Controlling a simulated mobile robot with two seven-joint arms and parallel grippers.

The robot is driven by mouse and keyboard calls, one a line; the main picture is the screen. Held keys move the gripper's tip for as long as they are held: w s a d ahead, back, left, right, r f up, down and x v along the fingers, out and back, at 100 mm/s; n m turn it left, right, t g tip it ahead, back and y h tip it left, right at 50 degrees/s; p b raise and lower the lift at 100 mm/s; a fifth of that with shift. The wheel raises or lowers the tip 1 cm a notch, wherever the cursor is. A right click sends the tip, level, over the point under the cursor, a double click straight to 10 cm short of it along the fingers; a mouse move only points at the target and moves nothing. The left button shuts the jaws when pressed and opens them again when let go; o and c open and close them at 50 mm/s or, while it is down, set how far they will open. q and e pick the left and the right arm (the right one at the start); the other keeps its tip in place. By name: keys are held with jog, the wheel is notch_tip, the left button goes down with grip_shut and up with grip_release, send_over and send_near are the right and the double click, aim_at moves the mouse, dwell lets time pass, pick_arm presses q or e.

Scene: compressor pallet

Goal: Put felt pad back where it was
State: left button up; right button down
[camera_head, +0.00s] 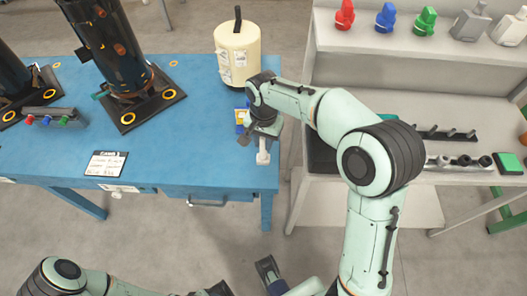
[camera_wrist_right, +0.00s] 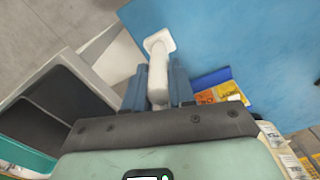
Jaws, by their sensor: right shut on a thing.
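My right gripper (camera_head: 262,138) is over the right edge of the blue table. In the right wrist view its blue fingers (camera_wrist_right: 158,88) are shut on a white piece (camera_wrist_right: 159,62) with a narrow stem and a wider, squarish end. The white piece also shows below the gripper in the head view (camera_head: 263,157). I cannot tell whether it is the felt pad; no other thing is clearly a felt pad. What looks like my left gripper (camera_head: 268,268) is low at the bottom edge, away from the table; its opening is unclear.
The blue table (camera_head: 185,172) bears a cream tank (camera_head: 237,55), a dark cylinder (camera_head: 110,45) on a plate, a label card (camera_head: 105,163) and a blue-and-yellow item (camera_head: 241,116). A grey bench (camera_head: 395,75) stands to the right, with a gap between. The table's front middle is clear.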

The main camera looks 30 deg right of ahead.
aim_at(264, 151)
notch_tip(264, 151, down, 6)
jog(key=shift+r+b, duration=0.2)
jog(key=shift+b, duration=0.25)
jog(key=c, duration=0.9)
grip_release()
jog(key=shift+c, duration=0.2)
jog(key=shift+r, duration=0.1)
notch_tip(264, 151, up, 12)
jog(key=shift+f+p, duration=0.1)
jog(key=shift+p, duration=1.05)
